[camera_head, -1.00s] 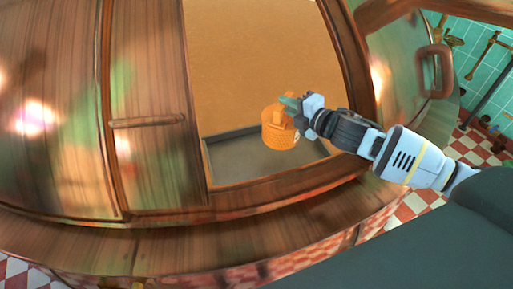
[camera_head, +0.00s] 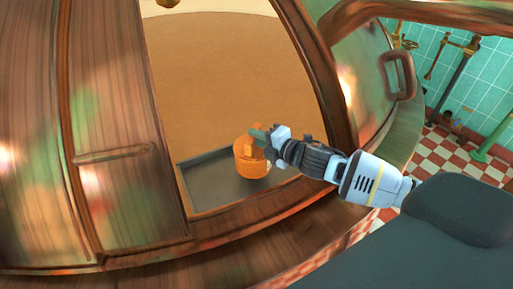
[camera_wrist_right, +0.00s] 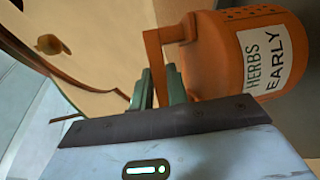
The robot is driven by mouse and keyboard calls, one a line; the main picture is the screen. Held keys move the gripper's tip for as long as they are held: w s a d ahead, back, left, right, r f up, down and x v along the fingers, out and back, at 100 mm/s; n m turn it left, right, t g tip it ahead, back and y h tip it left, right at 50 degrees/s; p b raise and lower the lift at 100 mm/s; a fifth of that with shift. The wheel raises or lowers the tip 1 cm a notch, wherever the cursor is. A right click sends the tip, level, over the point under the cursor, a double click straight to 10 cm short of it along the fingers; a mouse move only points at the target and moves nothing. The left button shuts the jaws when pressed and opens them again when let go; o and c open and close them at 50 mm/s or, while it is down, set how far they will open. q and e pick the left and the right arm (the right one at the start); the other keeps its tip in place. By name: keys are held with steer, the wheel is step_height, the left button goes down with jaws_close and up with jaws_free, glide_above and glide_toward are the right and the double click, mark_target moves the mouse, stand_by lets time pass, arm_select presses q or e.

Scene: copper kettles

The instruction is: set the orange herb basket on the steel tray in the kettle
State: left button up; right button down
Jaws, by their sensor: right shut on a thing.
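The orange herb basket (camera_head: 250,165) is a perforated round can with an upright handle. In the right wrist view the basket (camera_wrist_right: 215,60) shows a white label reading "HERBS EARLY". My right gripper (camera_head: 262,138) reaches in through the kettle's opening, its greenish fingers (camera_wrist_right: 160,88) shut on the basket's handle. The grey steel tray (camera_head: 207,188) lies inside the copper kettle (camera_head: 115,190), at the front of the opening. The basket appears over the tray's back part; I cannot tell whether its bottom touches. My left gripper is not in view.
The opening's right frame post (camera_head: 315,70) stands close beside my right arm. The kettle's open hatch with a handle (camera_head: 402,75) is at the right. The tray's left part is bare. A small brass fitting (camera_head: 167,3) is at the top.

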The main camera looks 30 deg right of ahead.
mark_target(257, 148)
steer(key=shift+r, duration=0.1)
steer(key=shift+f+b, duration=0.35)
steer(key=shift+f, duration=1.45)
steer(key=shift+f, duration=0.2)
steer(key=c, duration=1.4)
jaws_free()
steer(key=shift+f, duration=0.1)
